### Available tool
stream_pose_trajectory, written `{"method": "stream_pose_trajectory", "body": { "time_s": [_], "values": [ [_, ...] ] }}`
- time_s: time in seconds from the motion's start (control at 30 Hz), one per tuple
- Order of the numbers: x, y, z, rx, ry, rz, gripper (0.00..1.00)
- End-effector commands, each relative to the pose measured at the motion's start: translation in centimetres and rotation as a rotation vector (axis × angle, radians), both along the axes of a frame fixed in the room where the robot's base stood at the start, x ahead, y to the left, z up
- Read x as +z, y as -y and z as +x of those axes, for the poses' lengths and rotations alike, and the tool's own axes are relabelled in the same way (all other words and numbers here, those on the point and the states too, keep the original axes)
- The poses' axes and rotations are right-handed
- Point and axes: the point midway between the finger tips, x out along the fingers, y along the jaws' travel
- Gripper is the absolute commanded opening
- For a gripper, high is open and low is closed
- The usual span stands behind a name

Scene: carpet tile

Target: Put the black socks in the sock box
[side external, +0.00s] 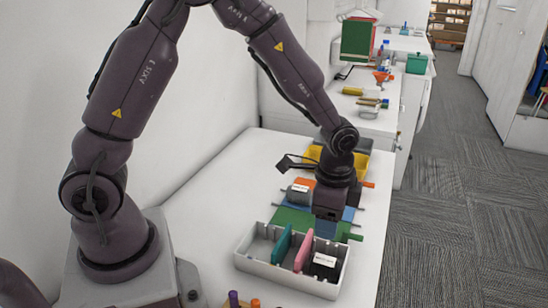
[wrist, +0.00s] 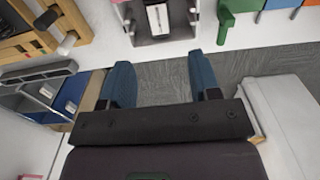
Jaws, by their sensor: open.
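A light grey open box (side external: 246,262) with a teal divider (side external: 282,244) and a pink divider (side external: 304,250) stands at the table's front; it looks like the sock box. A black bundle with a white label (side external: 323,271) lies in its right-hand compartment, possibly black socks. A dark grey item with a white label (side external: 299,196) lies behind the box, left of my gripper; I cannot tell whether it is socks. My gripper (wrist: 161,68) is open and empty, its two blue fingers apart in the wrist view. In the side view its fingertips are hidden, above the coloured pieces behind the box.
Blue and green flat pieces (side external: 291,217) lie behind the box. A yellow bin (side external: 313,153) stands farther back, partly behind my arm. Purple and orange upright pieces (side external: 234,299) show at the bottom edge. The table's left side is clear; carpet (side external: 440,240) lies beyond its right edge.

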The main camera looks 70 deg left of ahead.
Motion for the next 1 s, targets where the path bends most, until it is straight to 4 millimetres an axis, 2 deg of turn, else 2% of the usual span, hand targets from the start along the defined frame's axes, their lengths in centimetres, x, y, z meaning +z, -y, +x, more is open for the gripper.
{"method": "stream_pose_trajectory", "body": {
  "time_s": [0.13,0.23,0.4,0.5,0.63,0.8,1.0],
  "values": [
    [4.1,-0.7,-0.7,0.082,0.062,-0.001,0.57],
    [8.0,-1.5,-2.1,0.174,0.123,-0.008,0.57],
    [13.5,-2.7,-5.5,0.341,0.223,-0.035,0.57],
    [16.1,-3.2,-7.9,0.438,0.281,-0.061,0.57],
    [18.6,-3.9,-11.2,0.560,0.353,-0.102,0.57],
    [20.2,-4.4,-14.8,0.683,0.421,-0.158,0.57],
    [20.6,-4.5,-16.6,0.751,0.456,-0.192,0.57]
  ]
}}
